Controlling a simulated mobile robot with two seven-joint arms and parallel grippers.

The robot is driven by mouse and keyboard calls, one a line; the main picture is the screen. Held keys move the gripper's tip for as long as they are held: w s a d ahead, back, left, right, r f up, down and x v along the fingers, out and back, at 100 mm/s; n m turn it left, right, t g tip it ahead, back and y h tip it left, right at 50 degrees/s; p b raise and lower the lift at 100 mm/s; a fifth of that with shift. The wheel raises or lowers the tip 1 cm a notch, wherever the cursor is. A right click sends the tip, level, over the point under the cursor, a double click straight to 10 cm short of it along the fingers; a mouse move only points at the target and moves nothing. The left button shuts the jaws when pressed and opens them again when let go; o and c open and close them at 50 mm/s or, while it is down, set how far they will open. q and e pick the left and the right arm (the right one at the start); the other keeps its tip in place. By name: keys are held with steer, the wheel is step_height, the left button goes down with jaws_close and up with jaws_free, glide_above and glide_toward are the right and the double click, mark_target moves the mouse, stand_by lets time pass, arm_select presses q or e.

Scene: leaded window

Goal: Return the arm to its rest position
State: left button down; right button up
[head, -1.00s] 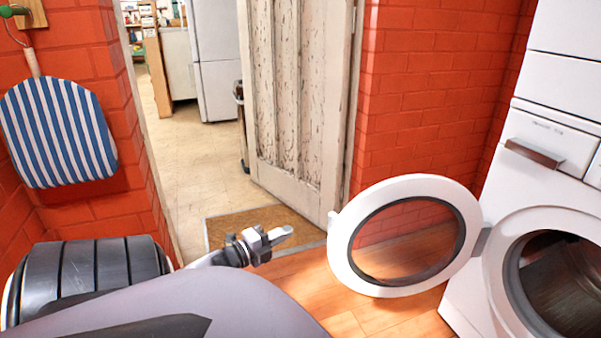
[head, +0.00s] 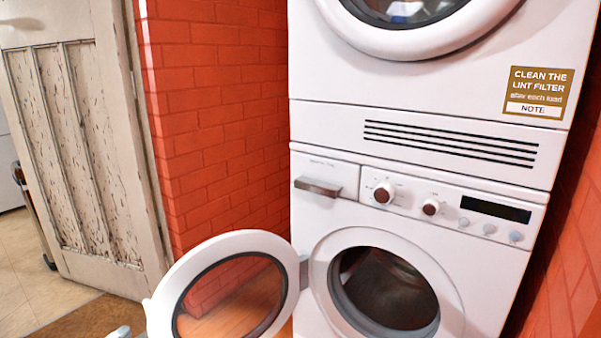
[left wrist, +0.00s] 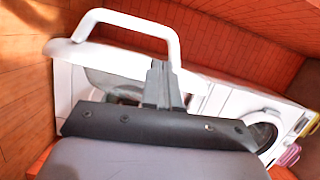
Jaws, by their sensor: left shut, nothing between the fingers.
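My left gripper (head: 121,331) shows only as a small grey tip at the bottom left edge of the head view, left of the open washer door. In the left wrist view my left gripper (left wrist: 160,72) is shut and empty, its fingers together. A white handle-like loop (left wrist: 130,17) rises behind the fingers in that view, and I cannot tell whether they touch. My right gripper is not in view.
The round washer door (head: 161,290) stands swung open to the left of the washer (head: 480,255). A dryer (head: 330,70) is stacked above it. A worn door (head: 80,150) and red brick wall (head: 215,110) stand at left.

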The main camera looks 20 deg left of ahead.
arm_select(q)
steer(key=s+d+r+n+g+h+p, duration=0.1)
steer(key=d+r+n+p, duration=0.3)
steer(key=d, duration=0.9)
steer(key=s+d+r+n+g+h+p, duration=0.1)
steer(key=s+d+r+n+g+p, duration=0.2)
steer(key=d+r+p, duration=0.7)
steer(key=s+d+r+n+g+h+p, duration=0.1)
steer(key=s+d+r+n+g+p, duration=0.2)
steer(key=d+p, duration=1)
steer(key=d+r+n, duration=0.3)
steer(key=r, duration=0.2)
steer(key=shift+s+d+h+p, duration=0.3)
steer(key=shift+d+h+p, duration=0.05)
steer(key=shift+h, duration=0.05)
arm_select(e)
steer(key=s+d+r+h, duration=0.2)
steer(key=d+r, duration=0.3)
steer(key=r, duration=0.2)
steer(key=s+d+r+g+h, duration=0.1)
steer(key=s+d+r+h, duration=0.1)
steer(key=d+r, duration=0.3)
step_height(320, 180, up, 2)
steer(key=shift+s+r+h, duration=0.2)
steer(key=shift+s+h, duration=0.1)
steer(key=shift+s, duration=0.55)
